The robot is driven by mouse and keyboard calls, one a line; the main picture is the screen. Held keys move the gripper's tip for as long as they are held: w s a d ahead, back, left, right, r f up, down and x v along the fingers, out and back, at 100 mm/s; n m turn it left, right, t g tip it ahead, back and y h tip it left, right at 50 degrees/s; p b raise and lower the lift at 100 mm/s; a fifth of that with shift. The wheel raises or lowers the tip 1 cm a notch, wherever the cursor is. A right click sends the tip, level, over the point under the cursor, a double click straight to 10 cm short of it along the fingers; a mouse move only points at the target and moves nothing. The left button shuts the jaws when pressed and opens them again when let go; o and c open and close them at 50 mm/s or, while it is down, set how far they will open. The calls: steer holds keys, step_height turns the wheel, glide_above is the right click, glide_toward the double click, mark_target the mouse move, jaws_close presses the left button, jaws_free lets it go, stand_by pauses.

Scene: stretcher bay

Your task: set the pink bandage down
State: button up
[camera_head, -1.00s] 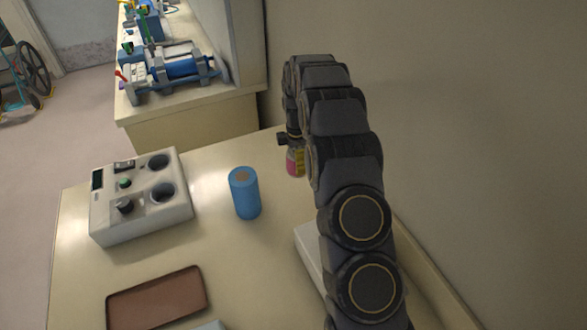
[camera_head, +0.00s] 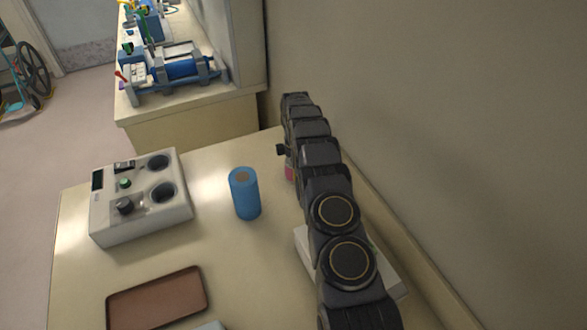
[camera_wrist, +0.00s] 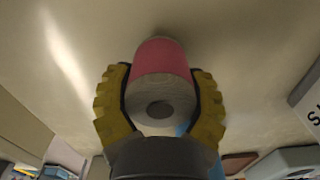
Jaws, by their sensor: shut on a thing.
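The pink bandage (camera_wrist: 160,75) is a roll with a pale end and a dark core hole. In the wrist view it sits between the two yellow fingers of my gripper (camera_wrist: 160,105), which is shut on it. In the head view only a small pink patch of the bandage (camera_head: 289,173) shows beside my arm, near the table's far right part. My arm hides most of the gripper there. I cannot tell whether the bandage touches the table top.
A blue roll (camera_head: 245,194) stands upright left of my arm. A grey-white device (camera_head: 140,200) with two round wells is at the left. A brown tray (camera_head: 157,298) lies at the front. A white box (camera_head: 385,262) is partly under my arm. The table middle (camera_head: 215,245) is clear.

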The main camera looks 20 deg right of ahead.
steer(key=shift+f, duration=0.25)
steer(key=o, duration=1.2)
steer(key=shift+f, duration=0.1)
